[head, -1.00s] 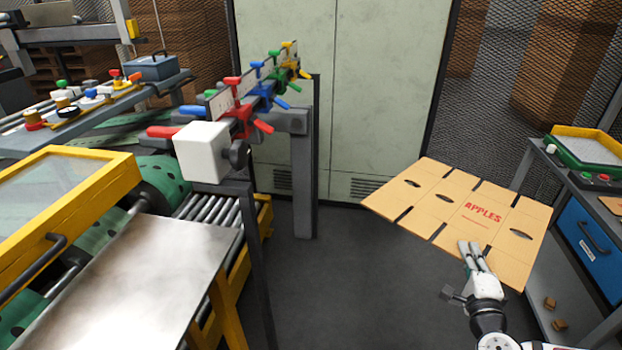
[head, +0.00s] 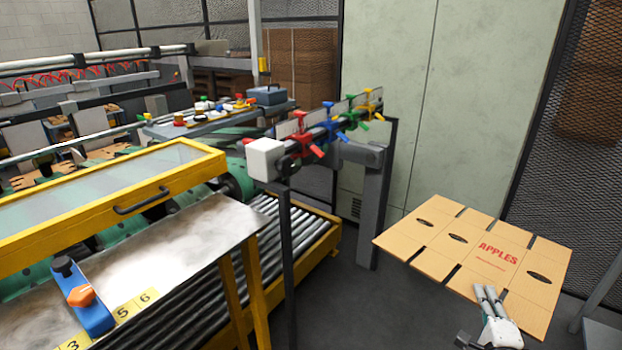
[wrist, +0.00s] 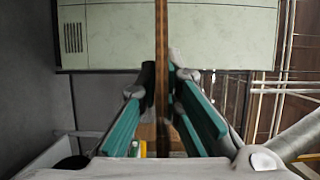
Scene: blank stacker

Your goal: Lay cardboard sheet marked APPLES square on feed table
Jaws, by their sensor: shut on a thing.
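The cardboard sheet marked APPLES (head: 455,262) is a flat tan blank with slots, oval hand holes and red print. It is held in the air at the right of the head view, well right of the feed table. My gripper (head: 488,298) is shut on its near edge. In the wrist view the sheet (wrist: 161,60) shows edge-on, a thin brown strip between the green-padded fingers (wrist: 162,110). The feed table (head: 180,245) is the bare metal plate at lower left, with a blue stop bearing an orange knob (head: 82,296) and a yellow number scale (head: 135,305).
A post-mounted rail (head: 330,135) with coloured clamps and a white end block (head: 265,160) stands between the feed table and the sheet. A yellow-framed guard (head: 110,200) borders the plate. Pale cabinet doors (head: 450,100) stand behind the sheet.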

